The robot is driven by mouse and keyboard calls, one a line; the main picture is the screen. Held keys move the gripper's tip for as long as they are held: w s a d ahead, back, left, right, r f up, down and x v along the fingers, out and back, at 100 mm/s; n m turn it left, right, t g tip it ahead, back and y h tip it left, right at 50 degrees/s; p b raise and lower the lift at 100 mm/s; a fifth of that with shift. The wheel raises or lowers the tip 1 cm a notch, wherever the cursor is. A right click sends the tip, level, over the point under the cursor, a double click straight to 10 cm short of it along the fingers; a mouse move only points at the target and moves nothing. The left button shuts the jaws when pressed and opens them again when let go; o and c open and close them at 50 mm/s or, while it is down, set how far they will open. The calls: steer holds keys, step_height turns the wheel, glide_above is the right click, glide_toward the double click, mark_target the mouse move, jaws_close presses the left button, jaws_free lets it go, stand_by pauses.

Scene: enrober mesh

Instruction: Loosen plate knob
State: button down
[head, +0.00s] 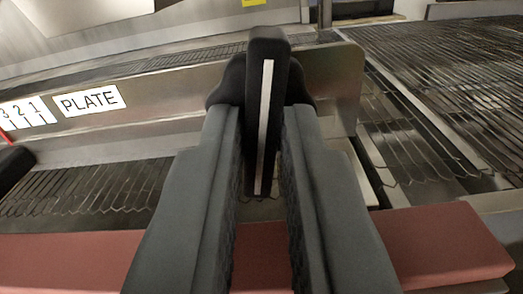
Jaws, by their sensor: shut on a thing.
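The plate knob (267,75) is black, with a long bar-shaped grip and a white stripe along its face. It sits at the right part of a metal plate (190,95) that bears a white "PLATE" label (89,100). The bar and its stripe stand close to upright in the picture, with a slight tilt. My gripper (262,115) reaches in from below, with one grey finger on each side of the bar. It is shut on the knob. The lower end of the bar lies between the fingers, and part of the knob's round base is hidden behind them.
A scale (28,113) with the numbers 3, 2, 1 and a red mark is at the left. A black part (14,162) shows at the left edge. Wire mesh belt (445,90) lies to the right and behind. A red-brown bar (440,240) crosses the front.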

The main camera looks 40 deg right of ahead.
steer(key=shift+n, duration=0.7)
steer(key=c, duration=1.5)
jaws_free()
steer(key=v, duration=1.7)
steer(key=shift+s+a, duration=0.1)
steer(key=shift+s, duration=0.1)
steer(key=shift+n, duration=0.3)
